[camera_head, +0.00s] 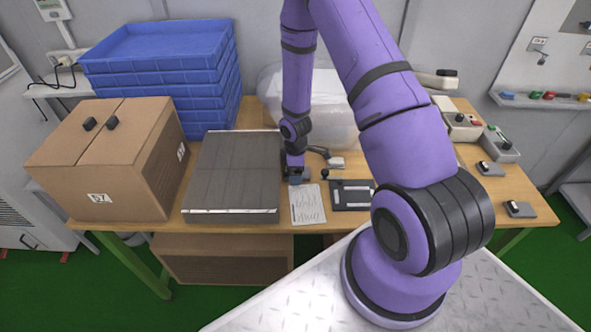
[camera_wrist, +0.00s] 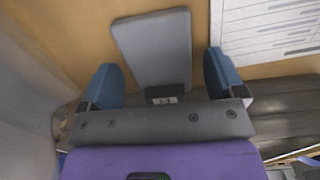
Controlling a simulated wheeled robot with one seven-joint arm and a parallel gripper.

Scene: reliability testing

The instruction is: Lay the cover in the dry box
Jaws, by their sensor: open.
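My gripper (camera_head: 296,178) points down over the front middle of the table, just right of a wide, low grey box. In the wrist view my gripper (camera_wrist: 162,62) is open, its two blue fingers apart. A small flat grey plate with a dark labelled end (camera_wrist: 152,45), possibly the cover, shows between the fingers on the wooden surface. I cannot tell whether they touch it. In the head view it is mostly hidden by the gripper. The wide grey box (camera_head: 236,165) has a flat seamed top and pale front edge; I cannot tell if it is the dry box.
A cardboard box (camera_head: 120,170) and stacked blue trays (camera_head: 165,50) stand left. A clear bulky object (camera_head: 340,120) is behind my arm. Small devices (camera_head: 490,168) sit at right.

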